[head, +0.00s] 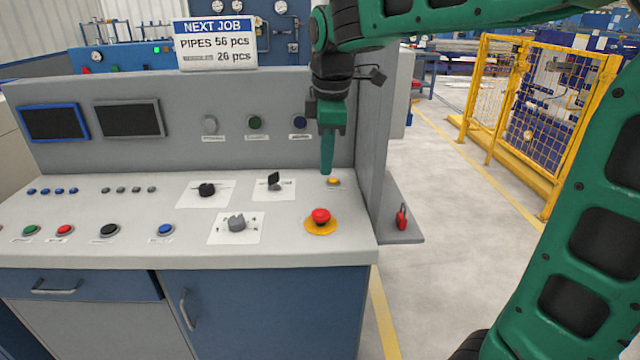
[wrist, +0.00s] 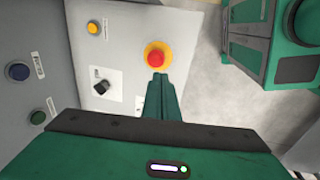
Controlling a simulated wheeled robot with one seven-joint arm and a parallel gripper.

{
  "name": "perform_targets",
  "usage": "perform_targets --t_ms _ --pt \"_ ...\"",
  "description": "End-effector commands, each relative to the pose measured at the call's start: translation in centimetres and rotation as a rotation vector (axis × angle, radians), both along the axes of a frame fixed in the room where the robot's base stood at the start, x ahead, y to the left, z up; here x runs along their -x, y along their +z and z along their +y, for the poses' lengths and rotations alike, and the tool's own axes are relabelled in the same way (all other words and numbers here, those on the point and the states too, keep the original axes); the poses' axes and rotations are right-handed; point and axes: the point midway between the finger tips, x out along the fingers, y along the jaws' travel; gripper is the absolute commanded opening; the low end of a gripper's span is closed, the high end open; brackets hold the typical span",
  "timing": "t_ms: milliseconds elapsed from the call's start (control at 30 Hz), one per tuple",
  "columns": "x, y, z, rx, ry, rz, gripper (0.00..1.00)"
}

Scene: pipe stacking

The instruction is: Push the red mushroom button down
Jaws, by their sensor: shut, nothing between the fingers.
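The red mushroom button (head: 320,216) sits on a yellow round base (head: 321,229) at the right end of the control desk's sloping top. It also shows in the wrist view (wrist: 157,57), on its yellow ring. My gripper (head: 326,170) points straight down above the back part of the desk, behind the red button in the head view. Its fingers are shut with nothing between them. In the wrist view the closed fingertips (wrist: 158,78) appear just below the button's image. The gripper looks apart from the button.
A small yellow button (head: 333,181) lies under my gripper. A black switch (head: 274,182) and a grey rotary knob (head: 237,223) stand to the left. A red padlock (head: 402,218) is on the side shelf. The upright panel (head: 230,100) rises behind.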

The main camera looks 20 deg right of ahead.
Motion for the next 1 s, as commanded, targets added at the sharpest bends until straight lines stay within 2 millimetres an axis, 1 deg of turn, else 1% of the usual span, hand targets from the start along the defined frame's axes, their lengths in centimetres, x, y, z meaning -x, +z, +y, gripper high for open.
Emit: perform_targets --t_ms 167,400,600,800,1000 --pt "-0.4 -2.8 -0.1 0.001 0.0 0.004 0.0" --pt "-1.1 -7.3 -0.2 0.001 -0.001 0.006 0.0" --pt "-1.6 -10.6 -0.3 0.001 -0.002 0.006 0.0" --pt "-2.0 -12.5 -0.4 0.0 -0.001 0.003 0.0" --pt "-2.1 -13.0 -0.4 -0.001 -0.002 0.001 0.0"
